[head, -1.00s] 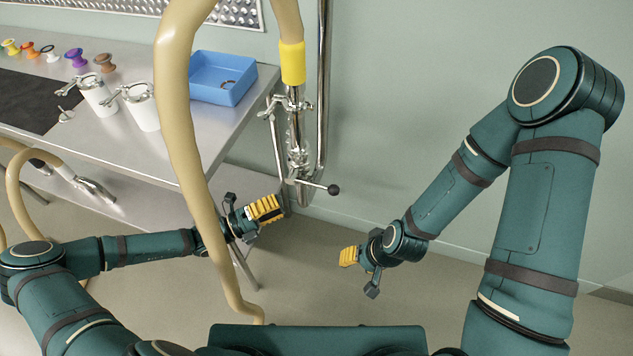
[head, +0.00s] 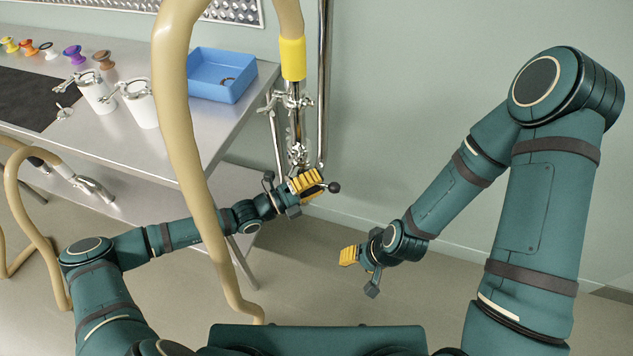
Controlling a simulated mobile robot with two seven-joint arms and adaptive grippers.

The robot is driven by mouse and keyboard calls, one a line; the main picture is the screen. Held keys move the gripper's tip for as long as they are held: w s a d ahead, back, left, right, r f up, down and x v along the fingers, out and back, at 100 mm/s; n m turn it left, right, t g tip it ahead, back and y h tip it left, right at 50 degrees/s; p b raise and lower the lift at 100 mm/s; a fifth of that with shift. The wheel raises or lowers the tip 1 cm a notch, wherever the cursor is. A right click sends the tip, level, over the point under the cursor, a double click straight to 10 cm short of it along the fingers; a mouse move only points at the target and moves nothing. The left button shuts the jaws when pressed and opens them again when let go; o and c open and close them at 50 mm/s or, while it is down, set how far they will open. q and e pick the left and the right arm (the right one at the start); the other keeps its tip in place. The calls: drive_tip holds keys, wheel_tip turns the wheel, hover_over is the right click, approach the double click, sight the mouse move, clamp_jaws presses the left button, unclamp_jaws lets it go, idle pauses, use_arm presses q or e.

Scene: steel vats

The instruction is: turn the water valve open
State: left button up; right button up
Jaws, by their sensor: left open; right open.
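The water valve sits low on the steel pipework (head: 297,125) against the wall. Its lever ends in a black ball knob (head: 334,187) that points right. My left gripper (head: 308,182) is open, with its yellow fingers at the lever, just left of the knob. The fingers hide most of the lever and the valve body's lower part. I cannot tell whether they touch the lever. My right gripper (head: 352,257) is open and empty, below and to the right of the valve, apart from it.
A thick beige hose (head: 178,110) hangs in front of the steel bench (head: 205,130) and passes by my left arm. A blue bin (head: 222,76) and white canisters (head: 140,103) stand on the bench.

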use_arm(q)
clamp_jaws()
idle(0.4)
